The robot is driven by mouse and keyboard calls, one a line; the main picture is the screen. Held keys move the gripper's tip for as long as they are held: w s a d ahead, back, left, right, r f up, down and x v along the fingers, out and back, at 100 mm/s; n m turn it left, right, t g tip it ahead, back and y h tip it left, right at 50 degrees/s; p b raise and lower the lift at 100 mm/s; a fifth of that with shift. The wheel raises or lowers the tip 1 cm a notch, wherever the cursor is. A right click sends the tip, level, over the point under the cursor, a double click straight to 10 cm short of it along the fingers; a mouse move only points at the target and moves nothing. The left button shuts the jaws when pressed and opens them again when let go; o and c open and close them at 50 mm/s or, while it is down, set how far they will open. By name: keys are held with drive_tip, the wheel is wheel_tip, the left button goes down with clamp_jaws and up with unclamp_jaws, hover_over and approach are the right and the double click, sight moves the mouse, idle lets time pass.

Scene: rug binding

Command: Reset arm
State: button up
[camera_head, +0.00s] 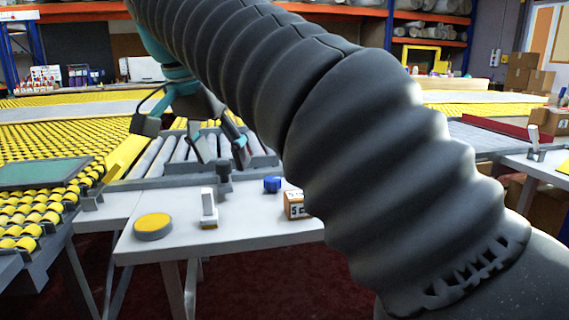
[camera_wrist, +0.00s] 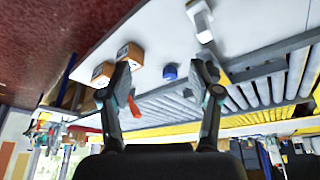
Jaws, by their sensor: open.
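My gripper (camera_head: 193,140) is open and empty in the head view, raised over the roller conveyor behind the white table. Its two spread fingers also show in the wrist view (camera_wrist: 164,85), with nothing between them being held. My dark ribbed arm crosses the head view from upper left to lower right and hides much of the middle.
On the white table (camera_head: 250,231) are a round yellow-topped pad (camera_head: 153,226), a white upright-handled tool (camera_head: 208,207), a small blue object (camera_head: 272,184) and a cardboard box (camera_head: 294,205). The roller conveyor (camera_head: 165,158) lies behind. A green-topped panel (camera_head: 44,172) sits at left.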

drive_tip(key=s+d+f+n+y, duration=0.1)
drive_tip(key=d+f, duration=0.4)
drive_tip(key=d, duration=0.3)
drive_tip(key=s+d+f+n, duration=0.2)
drive_tip(key=d+f, duration=0.2)
drive_tip(key=d, duration=0.3)
drive_tip(key=s+d+f, duration=0.3)
drive_tip(key=f, duration=0.3)
drive_tip(key=s+d+f+n+t, duration=0.1)
drive_tip(key=s+d+f, duration=0.3)
drive_tip(key=f, duration=0.3)
drive_tip(key=s+d+f+y, duration=0.1)
drive_tip(key=s+d+f, duration=0.2)
drive_tip(key=f, duration=0.3)
drive_tip(key=shift+s+d+f+n+t, duration=0.25)
drive_tip(key=shift+s+n+t, duration=0.15)
drive_tip(key=shift+s, duration=0.25)
drive_tip(key=shift+o, duration=0.3)
